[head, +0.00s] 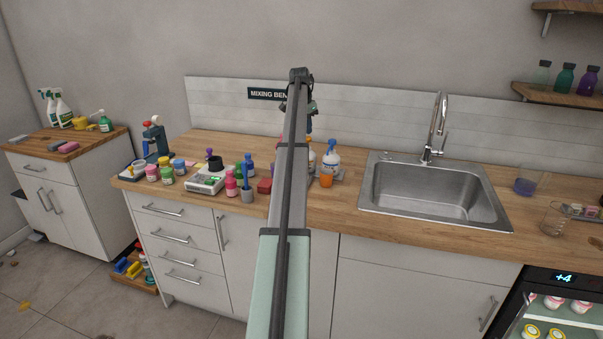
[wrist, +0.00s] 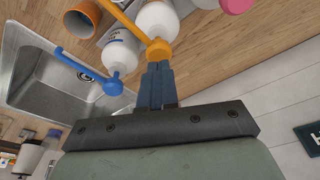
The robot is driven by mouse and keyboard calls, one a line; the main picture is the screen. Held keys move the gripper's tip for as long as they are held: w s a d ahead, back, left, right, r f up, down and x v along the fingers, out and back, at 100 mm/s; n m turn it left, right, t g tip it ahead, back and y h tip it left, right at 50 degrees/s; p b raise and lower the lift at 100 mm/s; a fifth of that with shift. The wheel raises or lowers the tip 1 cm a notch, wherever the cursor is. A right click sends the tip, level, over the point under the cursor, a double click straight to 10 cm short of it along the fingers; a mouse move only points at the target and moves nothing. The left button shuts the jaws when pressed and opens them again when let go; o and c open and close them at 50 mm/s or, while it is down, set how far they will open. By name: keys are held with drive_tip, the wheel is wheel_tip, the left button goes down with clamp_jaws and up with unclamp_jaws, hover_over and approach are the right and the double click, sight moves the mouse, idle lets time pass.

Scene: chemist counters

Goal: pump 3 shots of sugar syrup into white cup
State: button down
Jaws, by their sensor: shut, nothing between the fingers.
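In the wrist view, my gripper (wrist: 159,68) is shut and empty. Its fingertips are right at the orange pump head (wrist: 159,49) of a white bottle (wrist: 157,20); I cannot tell whether they touch. Beside it stands a white bottle (wrist: 121,52) with a blue pump head (wrist: 113,87) and long blue spout. In the head view, my arm hides the gripper's tips and most of the orange-pump bottle; the blue-pump bottle (head: 331,160) shows just right of the arm. I cannot read which bottle holds sugar syrup. I cannot make out a white cup for sure.
An orange cup (head: 326,180) stands in front of the bottles, also in the wrist view (wrist: 82,18). A sink (head: 425,220) with a tall tap (head: 436,130) is to the right. Several small jars, a scale (head: 205,181) and a microscope (head: 156,138) crowd the bench to the left.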

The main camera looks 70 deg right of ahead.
drive_tip(key=shift+f, duration=0.65)
drive_tip(key=shift+f, duration=0.75)
drive_tip(key=shift+r, duration=1.4)
wheel_tip(320, 180, up, 6)
idle(0.9)
drive_tip(key=shift+w, duration=0.1)
idle(0.3)
